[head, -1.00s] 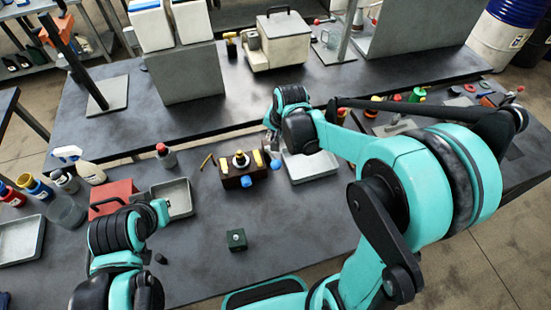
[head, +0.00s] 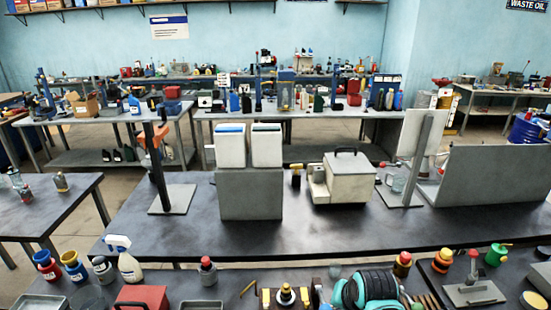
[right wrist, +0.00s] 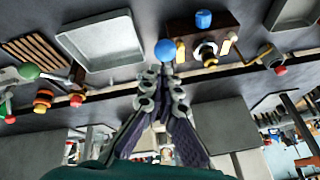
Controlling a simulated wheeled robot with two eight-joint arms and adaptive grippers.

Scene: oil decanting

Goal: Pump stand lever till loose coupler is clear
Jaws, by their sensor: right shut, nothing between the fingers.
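The dark wooden stand (right wrist: 190,28) carries a brass-and-black fitting (right wrist: 206,50), yellow parts and a blue cylindrical knob (right wrist: 204,18). A blue ball (right wrist: 165,50), perhaps the lever's end, shows at its near edge. The stand is cut by the bottom edge of the head view, where its fitting (head: 286,293) shows. My right gripper (right wrist: 161,74) is shut and empty, its tips close to the blue ball; I cannot tell whether they touch. Which coupler is loose cannot be told. My left gripper is out of view.
A grey tray (right wrist: 100,44) lies beside the stand. A grey plate with a red-knobbed lever (head: 473,292) stands at right. Bottles (head: 130,266) and a red box (head: 140,297) are at left. A bench behind holds a beige box (head: 343,180).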

